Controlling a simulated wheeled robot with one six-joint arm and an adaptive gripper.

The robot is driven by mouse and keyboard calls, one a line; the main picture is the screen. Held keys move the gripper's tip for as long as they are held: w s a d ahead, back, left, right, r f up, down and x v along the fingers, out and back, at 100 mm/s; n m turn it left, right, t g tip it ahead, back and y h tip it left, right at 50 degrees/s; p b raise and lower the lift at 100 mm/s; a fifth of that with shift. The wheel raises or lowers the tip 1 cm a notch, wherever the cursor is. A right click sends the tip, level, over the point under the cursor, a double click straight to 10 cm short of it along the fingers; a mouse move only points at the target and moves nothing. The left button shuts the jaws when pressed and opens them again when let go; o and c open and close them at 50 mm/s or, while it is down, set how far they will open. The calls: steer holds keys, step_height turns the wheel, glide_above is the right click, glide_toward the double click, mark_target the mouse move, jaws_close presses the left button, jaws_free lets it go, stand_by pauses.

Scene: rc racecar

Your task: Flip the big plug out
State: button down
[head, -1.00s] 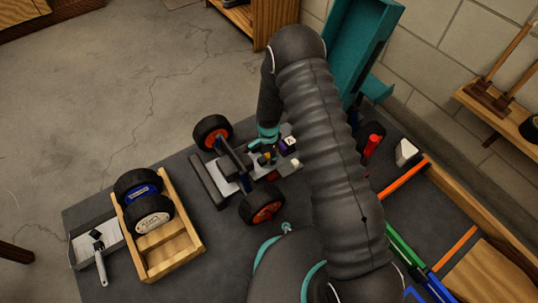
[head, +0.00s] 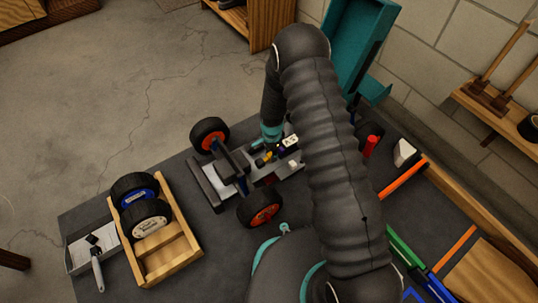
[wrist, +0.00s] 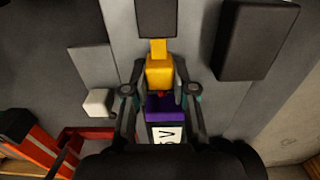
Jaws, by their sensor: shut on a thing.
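The RC car (head: 238,170) sits on the dark bench top, with orange-hubbed wheels (head: 262,208). A yellow plug (wrist: 159,72) lies on its grey chassis, between a dark block above it and a purple block (wrist: 172,105) with a white "5V" label (wrist: 168,138) below it in the wrist view. My gripper (wrist: 160,75) is shut on the yellow plug, one finger at each side. In the head view, my arm hides much of the gripper, and the yellow plug (head: 263,158) shows just below it.
A wooden tray (head: 185,252) with two wheels stands at the left, beside a small grey tray with a tool (head: 97,270). A small white cube (wrist: 98,102) is left of my gripper. A red cylinder (head: 370,146) and coloured strips lie right of my arm.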

steer(key=c, duration=0.9)
jaws_free()
steer(key=shift+w, duration=0.15)
step_height(320, 180, up, 12)
steer(key=shift+r, duration=0.1)
